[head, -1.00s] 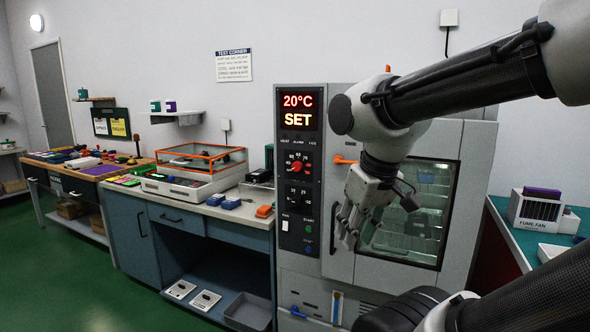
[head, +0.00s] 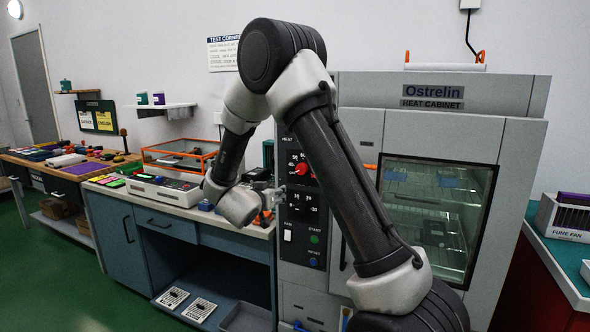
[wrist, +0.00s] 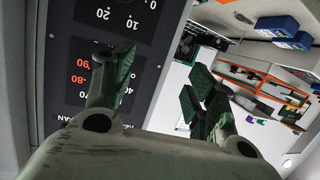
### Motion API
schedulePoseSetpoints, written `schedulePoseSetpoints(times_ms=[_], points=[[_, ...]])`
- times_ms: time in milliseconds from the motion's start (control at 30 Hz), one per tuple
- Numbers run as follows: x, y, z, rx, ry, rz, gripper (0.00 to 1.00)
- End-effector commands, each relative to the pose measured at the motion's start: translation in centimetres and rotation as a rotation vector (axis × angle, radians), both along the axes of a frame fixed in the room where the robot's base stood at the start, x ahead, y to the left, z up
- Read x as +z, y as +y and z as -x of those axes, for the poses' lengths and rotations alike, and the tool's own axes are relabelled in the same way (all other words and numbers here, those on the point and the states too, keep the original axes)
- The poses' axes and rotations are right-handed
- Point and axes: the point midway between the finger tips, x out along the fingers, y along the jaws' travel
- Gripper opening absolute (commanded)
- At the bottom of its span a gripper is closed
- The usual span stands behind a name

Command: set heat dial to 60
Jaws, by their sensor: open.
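The heat dial (head: 301,169) is a red knob with printed numbers around it, high on the black control panel of the heat cabinet. Its pointer setting is too small to read. My gripper (head: 268,198) is beside the panel's left edge, lower than the dial and apart from it. In the wrist view my gripper (wrist: 158,88) is open and empty between its dark green fingers. The black panel (wrist: 62,60) fills the left there, with white numbers and red 80 and 90; one finger covers part of it. My arm hides the display above the dial.
A black lower dial (head: 301,203), a white switch (head: 288,236) and a green button (head: 314,238) sit below on the panel. The cabinet door (head: 436,220) with its window is shut. A blue bench (head: 190,228) with a tray stands left of the cabinet.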

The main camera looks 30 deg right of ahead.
Motion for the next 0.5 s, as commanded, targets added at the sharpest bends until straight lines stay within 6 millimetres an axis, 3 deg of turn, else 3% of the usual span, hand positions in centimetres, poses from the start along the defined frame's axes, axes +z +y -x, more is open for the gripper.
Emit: schedulePoseSetpoints(times_ms=[100,200,333,500], points=[[3.5,-2.5,2.3,-0.158,-0.048,0.143,0.57],[5.2,-3.5,3.7,-0.224,-0.053,0.230,0.57],[5.7,-4.4,3.6,-0.237,-0.039,0.274,0.57],[5.7,-6.6,2.1,-0.236,-0.038,0.273,0.57]])
